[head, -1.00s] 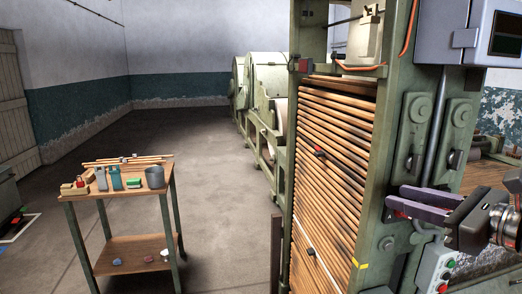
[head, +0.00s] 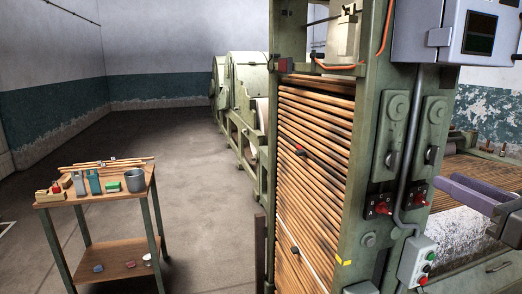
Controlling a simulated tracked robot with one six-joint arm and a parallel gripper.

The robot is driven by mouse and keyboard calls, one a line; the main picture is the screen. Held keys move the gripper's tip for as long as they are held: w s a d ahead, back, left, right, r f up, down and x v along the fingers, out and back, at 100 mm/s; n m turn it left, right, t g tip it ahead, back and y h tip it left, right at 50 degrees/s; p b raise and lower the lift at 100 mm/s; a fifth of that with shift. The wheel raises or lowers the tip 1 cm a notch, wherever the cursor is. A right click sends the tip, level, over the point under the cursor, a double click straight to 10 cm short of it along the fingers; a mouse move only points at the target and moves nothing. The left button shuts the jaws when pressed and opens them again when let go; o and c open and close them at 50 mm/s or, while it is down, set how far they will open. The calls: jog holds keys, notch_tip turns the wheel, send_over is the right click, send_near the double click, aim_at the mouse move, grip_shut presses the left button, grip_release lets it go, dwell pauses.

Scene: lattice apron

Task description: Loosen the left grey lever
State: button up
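Two grey-green levers hang from round bosses on plates on the machine's near post, in the head view. The left lever (head: 394,130) points down and ends in a dark knob. The right lever (head: 434,130) also points down, with a dark knob at its lower end. My gripper (head: 446,181) is at the right edge, lower than both levers and to their right, apart from them in the picture. Its two purple fingers lie nearly side by side, pointing left; I cannot tell how wide the gap is. Nothing shows held. The rest of the gripper is cut off by the frame.
Two red switches (head: 380,207) sit below the levers. A grey conduit (head: 410,150) runs between the lever plates to a button box (head: 415,262). A grey cabinet (head: 440,40) juts out above. A small table (head: 100,187) stands at left; floor between is clear.

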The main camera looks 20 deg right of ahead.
aim_at(399, 158)
jog(key=shift+w+a, duration=0.2)
jog(key=shift+w, duration=6.45)
jog(key=shift+c, duration=0.5)
grip_shut()
jog(key=shift+d, duration=0.1)
